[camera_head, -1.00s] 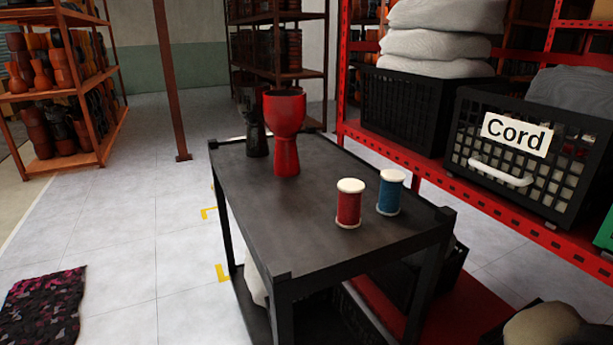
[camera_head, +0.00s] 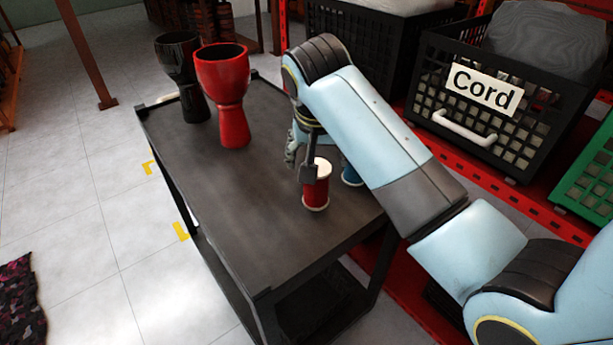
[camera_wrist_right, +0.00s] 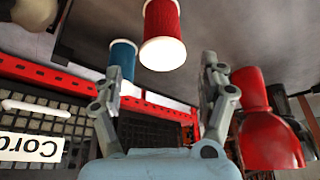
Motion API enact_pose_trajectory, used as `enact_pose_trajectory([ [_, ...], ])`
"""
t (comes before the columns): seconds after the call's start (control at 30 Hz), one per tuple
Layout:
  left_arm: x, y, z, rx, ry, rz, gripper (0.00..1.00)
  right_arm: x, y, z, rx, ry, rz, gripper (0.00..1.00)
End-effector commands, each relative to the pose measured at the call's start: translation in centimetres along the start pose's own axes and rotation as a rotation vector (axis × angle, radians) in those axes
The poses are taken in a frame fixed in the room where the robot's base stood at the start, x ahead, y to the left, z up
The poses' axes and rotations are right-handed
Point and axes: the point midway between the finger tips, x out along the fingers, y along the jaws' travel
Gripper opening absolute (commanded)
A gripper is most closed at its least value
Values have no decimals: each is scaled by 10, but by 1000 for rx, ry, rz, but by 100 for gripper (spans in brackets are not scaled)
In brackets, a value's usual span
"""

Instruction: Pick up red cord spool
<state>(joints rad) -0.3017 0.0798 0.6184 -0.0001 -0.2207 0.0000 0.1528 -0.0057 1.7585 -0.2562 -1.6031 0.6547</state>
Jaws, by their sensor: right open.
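The red cord spool (camera_head: 316,194) stands upright on the dark cart top, with white ends. My right gripper (camera_head: 307,168) is at its upper part, and a dark finger covers some of its side. In the right wrist view, the red spool (camera_wrist_right: 162,25) lies ahead of the open fingers of my right gripper (camera_wrist_right: 160,85), roughly in line with the gap between them. Nothing is held. Whether a finger touches the spool cannot be told. My left gripper is out of view.
A blue spool (camera_head: 351,176) stands close behind the red one, partly hidden by my arm. A red goblet drum (camera_head: 232,100) and a black one (camera_head: 186,75) stand at the cart's far end. A crate labelled Cord (camera_head: 492,100) sits on the red shelf.

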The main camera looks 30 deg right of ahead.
Motion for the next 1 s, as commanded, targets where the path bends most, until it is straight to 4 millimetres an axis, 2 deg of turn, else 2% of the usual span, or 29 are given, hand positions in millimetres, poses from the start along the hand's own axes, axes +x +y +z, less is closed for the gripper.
enact_pose_trajectory([
  [0.2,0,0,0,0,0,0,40,35,-1,-1,5,-2,4,75],
  [0.47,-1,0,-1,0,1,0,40,59,-1,0,4,-1,3,75],
  [0.7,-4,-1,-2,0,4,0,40,95,-4,3,4,0,2,75],
  [0.8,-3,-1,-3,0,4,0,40,103,-4,3,4,0,1,75],
  [1.0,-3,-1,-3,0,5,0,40,105,-4,3,4,1,0,75],
])
